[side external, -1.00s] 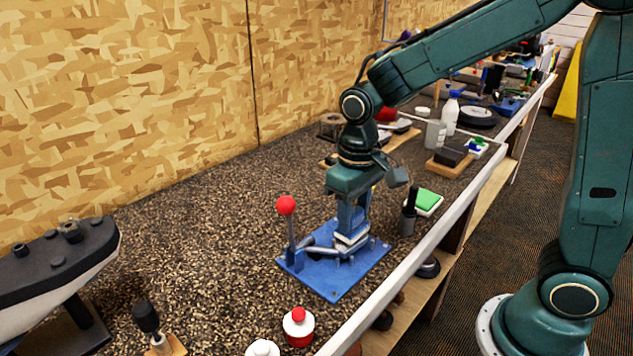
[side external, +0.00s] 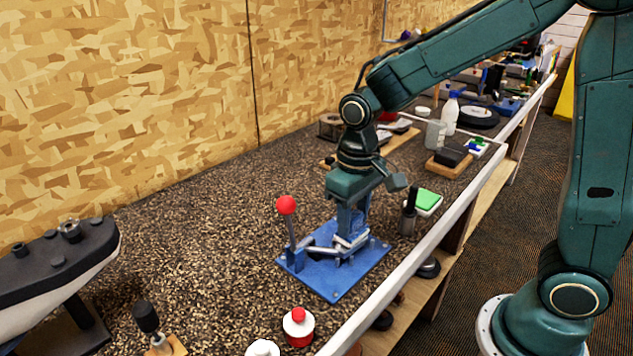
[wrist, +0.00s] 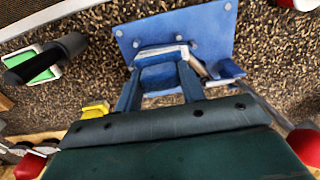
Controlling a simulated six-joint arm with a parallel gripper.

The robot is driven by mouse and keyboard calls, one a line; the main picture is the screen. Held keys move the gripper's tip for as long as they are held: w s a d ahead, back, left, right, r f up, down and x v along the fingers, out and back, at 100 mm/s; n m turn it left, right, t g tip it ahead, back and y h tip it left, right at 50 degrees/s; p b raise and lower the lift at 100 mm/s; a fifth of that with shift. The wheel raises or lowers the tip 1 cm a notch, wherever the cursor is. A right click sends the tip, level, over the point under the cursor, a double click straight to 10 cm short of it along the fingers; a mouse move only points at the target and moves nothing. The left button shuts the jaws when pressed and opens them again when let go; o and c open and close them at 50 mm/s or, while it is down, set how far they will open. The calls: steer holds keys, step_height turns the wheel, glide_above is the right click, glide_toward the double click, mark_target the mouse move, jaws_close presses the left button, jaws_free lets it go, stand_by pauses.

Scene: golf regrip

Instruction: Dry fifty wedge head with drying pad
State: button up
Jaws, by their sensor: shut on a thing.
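My gripper (side external: 351,226) points down over the blue clamp fixture (side external: 340,278). In the wrist view my gripper (wrist: 159,76) is shut on a blue block with a pale edge, which looks like the drying pad (wrist: 161,74). The pad is low over the fixture, at a pale grey metal piece that looks like the fifty wedge head (side external: 322,250). The fingers and pad hide much of that piece, and I cannot tell whether the pad touches it. The fixture plate also shows in the wrist view (wrist: 205,28).
A red-knobbed lever (side external: 286,206) rises left of my gripper. A black-handled tool in a holder (side external: 409,212) and a green-topped white pad (side external: 427,201) stand close on the right. A red-and-white container (side external: 298,327) is in front.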

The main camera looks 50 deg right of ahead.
steer(key=shift+f, duration=0.2)
steer(key=shift+d, duration=0.2)
steer(key=shift+d+r, duration=0.15)
steer(key=shift+d, duration=0.25)
steer(key=shift+a, duration=0.15)
steer(key=shift+a+f, duration=0.2)
steer(key=shift+a, duration=0.85)
steer(key=shift+d, duration=0.1)
steer(key=shift+d+r, duration=0.1)
steer(key=shift+d, duration=1)
steer(key=shift+a, duration=0.1)
